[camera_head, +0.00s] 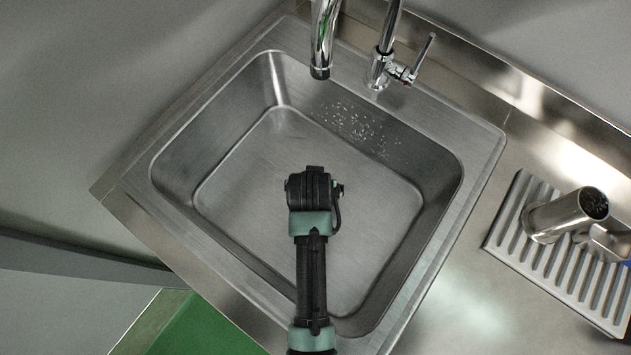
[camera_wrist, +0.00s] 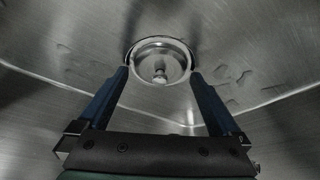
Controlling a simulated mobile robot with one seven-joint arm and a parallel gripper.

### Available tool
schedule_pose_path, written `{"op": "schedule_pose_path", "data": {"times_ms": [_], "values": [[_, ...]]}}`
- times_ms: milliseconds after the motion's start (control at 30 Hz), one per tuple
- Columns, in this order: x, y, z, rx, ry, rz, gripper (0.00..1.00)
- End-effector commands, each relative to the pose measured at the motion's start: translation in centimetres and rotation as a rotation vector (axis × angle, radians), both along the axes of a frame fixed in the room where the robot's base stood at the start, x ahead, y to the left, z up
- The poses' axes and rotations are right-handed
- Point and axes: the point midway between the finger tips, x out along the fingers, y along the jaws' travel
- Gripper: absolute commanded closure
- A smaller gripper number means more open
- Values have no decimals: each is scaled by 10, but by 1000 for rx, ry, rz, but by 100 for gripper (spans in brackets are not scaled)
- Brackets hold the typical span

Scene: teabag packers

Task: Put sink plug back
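In the wrist view, my gripper (camera_wrist: 159,73) has its two blue fingers spread wide, with nothing held between them. Past the fingertips, a round metal sink plug (camera_wrist: 159,75) with a small knob in its middle shows inside the bright ring of the drain (camera_wrist: 160,41). It looks seated there, roughly centred between the fingers. The gap between fingertips and plug is hard to judge. In the head view, my arm reaches down into the steel sink (camera_head: 480,160) and hides the drain, the plug and the fingers.
A chrome faucet (camera_head: 323,40) hangs over the sink's back edge, beside a lever tap (camera_head: 385,65). Water drops show on the back wall of the basin. To the right, a metal jug (camera_head: 553,218) lies on a ribbed drain tray (camera_head: 520,245). The basin floor around my arm is clear.

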Motion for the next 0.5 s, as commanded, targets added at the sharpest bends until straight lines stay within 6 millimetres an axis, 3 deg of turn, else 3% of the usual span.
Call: {"op": "schedule_pose_path", "data": {"times_ms": [267,500], "values": [[-2,0,11,0,-2,0,0],[-19,2,53,-1,-4,1,0]]}}
